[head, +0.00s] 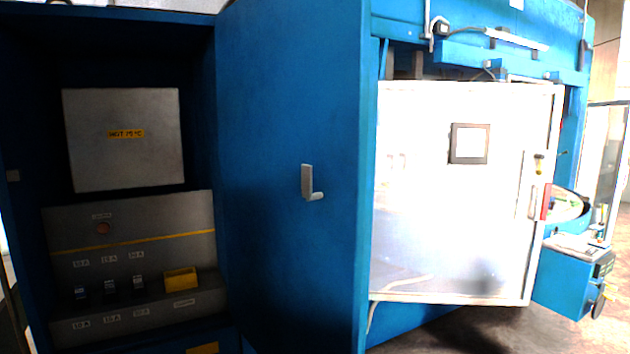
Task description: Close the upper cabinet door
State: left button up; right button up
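The blue cabinet door (285,120) stands open in the middle of the head view, with a small grey L-shaped handle (309,184) on its face. Left of it is the open, dark cabinet interior (130,60). Inside are a grey panel (125,160) with a yellow "HOT 75°C" label and a lower grey panel (140,240) with switches. The door's lower edge runs out of the picture. Neither of my grippers shows in this view.
To the right is a blue machine frame (480,20) with a large, bright white panel (430,210) with a small dark-framed window. A blue box (563,280) stands at the far right. Dark floor (470,333) shows at the bottom right.

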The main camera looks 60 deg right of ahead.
aim_at(293, 76)
jog(key=i+l, duration=0.1)
jog(key=l, duration=3)
jog(key=i, duration=0.05)
